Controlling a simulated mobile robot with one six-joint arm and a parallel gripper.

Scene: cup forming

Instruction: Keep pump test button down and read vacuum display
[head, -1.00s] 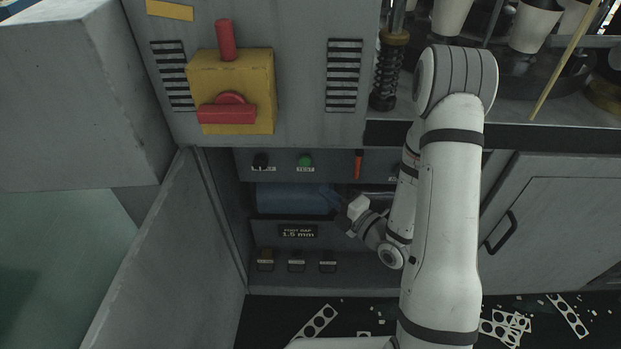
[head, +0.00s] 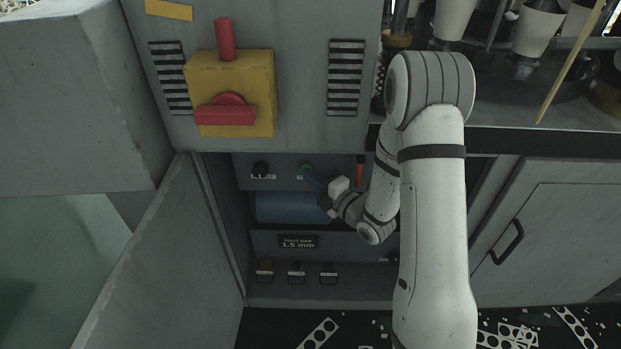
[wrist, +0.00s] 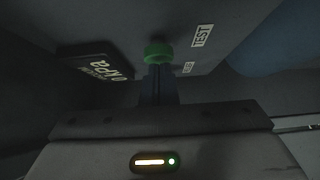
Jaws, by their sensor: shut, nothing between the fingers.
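The green test button (head: 306,166) is on the grey panel inside the open cabinet; it also shows in the wrist view (wrist: 158,53), beside a white TEST label (wrist: 202,36). My gripper (head: 313,179) is shut and empty, with its fingertips (wrist: 158,70) right at the button. I cannot tell whether they touch it or whether it is pressed in. A dark vacuum display (wrist: 95,63) is left of the button in the wrist view, turned on its side, and appears to read 0 kPa. It is not clearly visible in the head view.
A blue cylinder (head: 285,207) lies below, above a 1.5 mm sign (head: 298,242). The open cabinet door (head: 150,265) stands at the left.

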